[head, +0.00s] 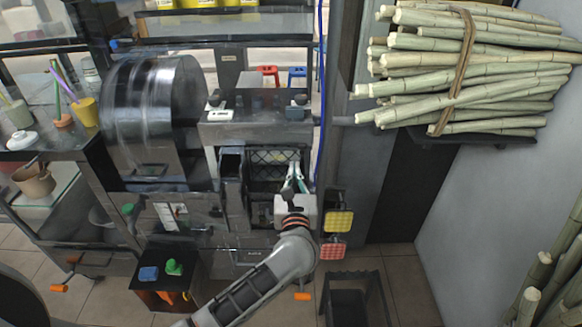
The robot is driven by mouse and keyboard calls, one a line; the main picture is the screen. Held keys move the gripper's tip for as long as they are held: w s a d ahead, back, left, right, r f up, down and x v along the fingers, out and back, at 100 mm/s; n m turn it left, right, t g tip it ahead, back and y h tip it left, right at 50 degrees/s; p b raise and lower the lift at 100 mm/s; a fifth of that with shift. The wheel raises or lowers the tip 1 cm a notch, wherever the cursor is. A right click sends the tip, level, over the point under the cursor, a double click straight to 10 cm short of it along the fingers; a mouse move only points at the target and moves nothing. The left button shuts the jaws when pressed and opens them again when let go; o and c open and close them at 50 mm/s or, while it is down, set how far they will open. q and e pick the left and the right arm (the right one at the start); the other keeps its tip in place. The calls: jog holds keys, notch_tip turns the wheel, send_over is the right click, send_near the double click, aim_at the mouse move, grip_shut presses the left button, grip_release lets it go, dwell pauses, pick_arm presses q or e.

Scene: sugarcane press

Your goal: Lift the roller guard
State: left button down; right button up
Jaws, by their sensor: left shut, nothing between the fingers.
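The sugarcane press (257,131) stands in the middle of the head view, with a big shiny metal drum (158,120) on its left. A dark mesh panel (268,157) in the press's front opening may be the roller guard; I cannot tell for sure. My left gripper (294,174) reaches up from the bottom, with its fingers in front of the right part of this opening. Its fingers are shut with nothing between them. Whether they touch the panel is not clear. My gripper and wrist hide the opening's lower right part. My right gripper is not in view.
A tied bundle of cane (465,70) rests on a shelf at the upper right. Yellow and red pads (338,222) sit right of my wrist. A black stool (352,298) and a small dark table (165,285) stand below. Cups and pots crowd the left counter.

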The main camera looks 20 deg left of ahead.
pick_arm(q)
jog(key=shift+r+p, duration=0.35)
jog(key=shift+r, duration=0.25)
jog(key=shift+w+a+r+p, duration=0.1)
jog(key=shift+w+r+p, duration=0.1)
jog(key=shift+r+p, duration=0.3)
jog(key=shift+w+a+r+p, duration=0.1)
jog(key=shift+w+r+p, duration=0.15)
jog(key=shift+r, duration=0.45)
jog(key=shift+w+a+r+p, duration=0.15)
jog(key=shift+w+r, duration=0.1)
jog(key=shift+r, duration=0.4)
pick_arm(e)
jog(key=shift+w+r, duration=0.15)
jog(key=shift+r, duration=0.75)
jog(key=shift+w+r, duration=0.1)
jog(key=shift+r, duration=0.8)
pick_arm(q)
jog(key=shift+d, duration=0.1)
